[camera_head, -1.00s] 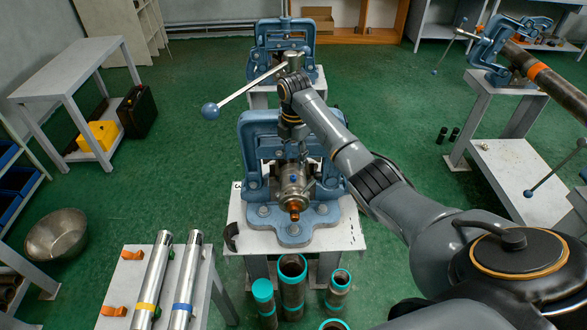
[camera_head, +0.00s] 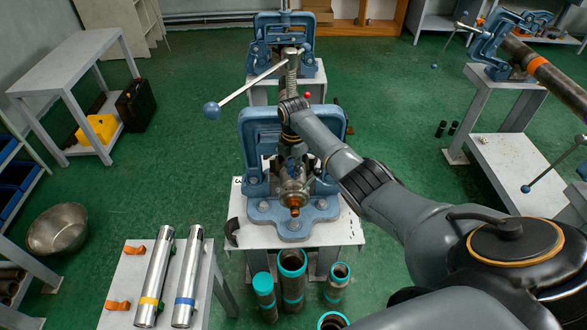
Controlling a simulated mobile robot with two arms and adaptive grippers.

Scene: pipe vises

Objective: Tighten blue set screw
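A blue pipe vise (camera_head: 250,139) stands on the white table in the middle. It holds a grey metal fitting (camera_head: 290,197) with an orange end at its front. My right gripper (camera_head: 296,168) points down onto the top of this fitting, inside the vise frame. The gripper's fingers are small and dark here, and I cannot tell whether they are open or shut. The blue set screw on top of the fitting is hidden or too small to make out under the gripper. My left gripper is not in view.
The vise handle ends in a blue ball (camera_head: 211,110) at left. Silver tubes with a yellow and a blue band (camera_head: 186,283) lie on a front-left table. Teal-banded pipes (camera_head: 292,280) stand below the vise. Another vise (camera_head: 268,36) stands behind.

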